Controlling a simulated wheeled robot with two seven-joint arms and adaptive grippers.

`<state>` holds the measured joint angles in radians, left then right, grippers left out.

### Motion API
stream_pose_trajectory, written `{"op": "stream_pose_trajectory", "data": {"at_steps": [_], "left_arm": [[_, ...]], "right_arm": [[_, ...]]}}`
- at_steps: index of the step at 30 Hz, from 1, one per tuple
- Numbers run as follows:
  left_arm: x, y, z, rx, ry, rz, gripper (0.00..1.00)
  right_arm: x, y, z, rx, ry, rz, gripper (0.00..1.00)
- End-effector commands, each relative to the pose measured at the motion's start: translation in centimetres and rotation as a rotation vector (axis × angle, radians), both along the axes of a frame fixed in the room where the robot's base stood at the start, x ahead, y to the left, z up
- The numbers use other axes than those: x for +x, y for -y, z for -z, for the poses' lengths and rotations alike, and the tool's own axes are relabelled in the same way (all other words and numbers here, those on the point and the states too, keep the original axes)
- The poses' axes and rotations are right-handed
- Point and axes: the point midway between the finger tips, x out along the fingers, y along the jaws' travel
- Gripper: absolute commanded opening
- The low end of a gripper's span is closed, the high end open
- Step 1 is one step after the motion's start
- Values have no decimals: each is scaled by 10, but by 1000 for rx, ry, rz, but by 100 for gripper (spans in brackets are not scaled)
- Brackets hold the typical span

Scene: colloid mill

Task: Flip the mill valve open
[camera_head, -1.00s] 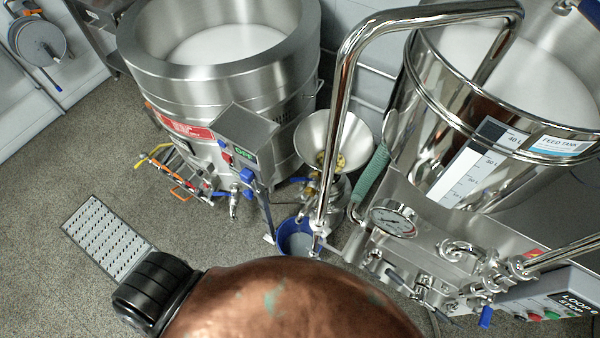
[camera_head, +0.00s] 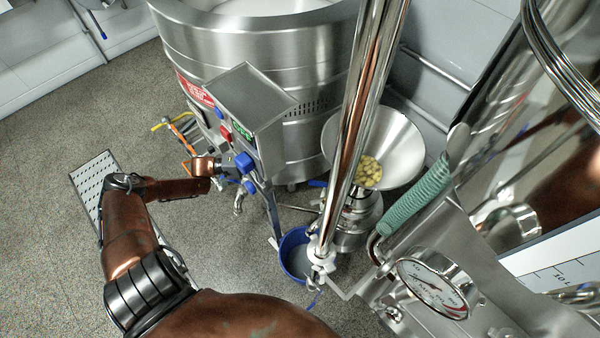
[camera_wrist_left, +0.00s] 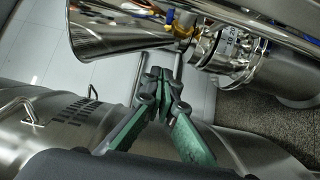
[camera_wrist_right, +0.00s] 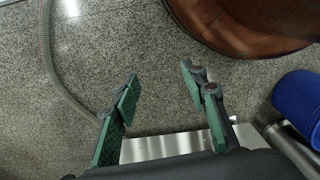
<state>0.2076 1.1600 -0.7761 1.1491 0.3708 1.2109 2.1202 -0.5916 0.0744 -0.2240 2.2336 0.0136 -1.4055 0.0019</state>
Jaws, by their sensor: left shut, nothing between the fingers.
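The colloid mill stands in the middle of the head view, with a steel hopper (camera_head: 400,145) holding yellowish pieces. At its left side is a small blue lever (camera_head: 317,183), probably the valve handle. In the left wrist view the hopper (camera_wrist_left: 115,32) lies sideways, with a brass fitting (camera_wrist_left: 184,32) at its neck beside the mill body (camera_wrist_left: 225,52). My left gripper (camera_wrist_left: 165,75) is shut and empty, its tips appearing just below the fitting; contact cannot be told. Its fingers are hidden in the head view behind the control box. My right gripper (camera_wrist_right: 160,80) is open and empty above the floor.
A control box (camera_head: 240,100) with blue knobs stands before the large kettle (camera_head: 280,55), close to my left wrist. A blue bucket (camera_head: 294,256) sits below the mill. A steel pipe (camera_head: 365,110) and gauge (camera_head: 434,287) crowd the right.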

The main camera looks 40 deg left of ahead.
Motion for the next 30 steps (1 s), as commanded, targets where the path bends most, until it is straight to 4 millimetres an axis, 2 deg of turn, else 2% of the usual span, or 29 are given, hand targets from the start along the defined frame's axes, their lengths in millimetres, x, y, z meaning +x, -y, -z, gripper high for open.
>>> {"op": "stream_pose_trajectory", "data": {"at_steps": [8,17,19,24,30], "left_arm": [[27,30,-1,-7,1,3,0],[69,74,0,-5,1,2,0],[58,83,0,-6,-3,2,0],[49,99,-1,-4,-1,1,0],[44,105,-2,-2,1,0,0]], "right_arm": [[1,-2,-19,5,0,2,40],[0,-6,-59,16,0,5,40],[0,-6,-58,15,-1,4,40],[1,-6,-58,16,2,4,40],[1,-6,-58,17,3,5,40]]}}
